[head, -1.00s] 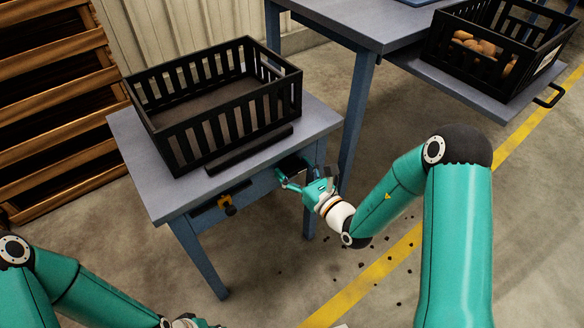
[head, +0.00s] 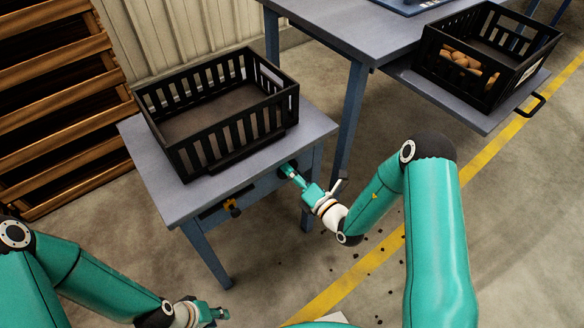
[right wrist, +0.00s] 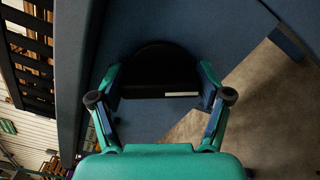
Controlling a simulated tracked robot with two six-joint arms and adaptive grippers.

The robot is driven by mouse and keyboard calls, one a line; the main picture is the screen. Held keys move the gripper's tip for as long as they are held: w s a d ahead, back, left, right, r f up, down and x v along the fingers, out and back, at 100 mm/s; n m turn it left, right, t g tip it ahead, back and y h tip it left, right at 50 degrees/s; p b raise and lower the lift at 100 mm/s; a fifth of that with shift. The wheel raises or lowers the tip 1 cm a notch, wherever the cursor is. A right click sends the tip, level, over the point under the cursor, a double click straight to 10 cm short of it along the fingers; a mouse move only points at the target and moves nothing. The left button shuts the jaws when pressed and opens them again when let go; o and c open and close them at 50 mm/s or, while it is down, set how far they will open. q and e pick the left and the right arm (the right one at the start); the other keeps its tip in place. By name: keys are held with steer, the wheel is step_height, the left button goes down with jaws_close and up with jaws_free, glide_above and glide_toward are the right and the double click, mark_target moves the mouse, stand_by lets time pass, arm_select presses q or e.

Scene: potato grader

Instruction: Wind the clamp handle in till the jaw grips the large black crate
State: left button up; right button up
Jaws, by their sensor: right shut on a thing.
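The large black crate (head: 214,133) stands upright and empty on the small grey table (head: 150,165). The black jaw bar (head: 248,151) lies low along the crate's front side; it looks close against it, but I cannot tell if it touches. My right gripper (head: 287,170) is at the table's front apron, shut on the clamp handle. In the right wrist view the dark, rounded handle (right wrist: 155,65) lies between the fingers (right wrist: 158,88); in the head view the gripper mostly hides it. My left gripper (head: 218,314) is low at the bottom, away from the table; its opening is unclear.
A second black crate (head: 505,95) with potatoes stands on a shelf of the bigger table (head: 345,35). Wooden crates (head: 55,100) are stacked at left. The floor in front is mostly clear.

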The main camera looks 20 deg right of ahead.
steer(key=m+p, duration=0.1)
steer(key=m, duration=0.1)
steer(key=m+p, duration=0.1)
steer(key=m, duration=0.1)
steer(key=shift+s+d+f, duration=0.1)
steer(key=shift+d+f, duration=0.05)
steer(key=m+p, duration=0.1)
steer(key=m, duration=0.1)
steer(key=shift+f+m+p, duration=0.1)
steer(key=shift+m+p, duration=0.2)
steer(key=shift+p, duration=0.05)
steer(key=m+p, duration=0.1)
steer(key=m, duration=0.3)
steer(key=shift+f+p, duration=0.2)
steer(key=shift+p, duration=0.1)
steer(key=shift+f+m, duration=0.1)
steer(key=shift+m, duration=0.2)
steer(key=o, duration=1)
steer(key=shift+o, duration=0.6)
steer(key=shift+r, duration=0.2)
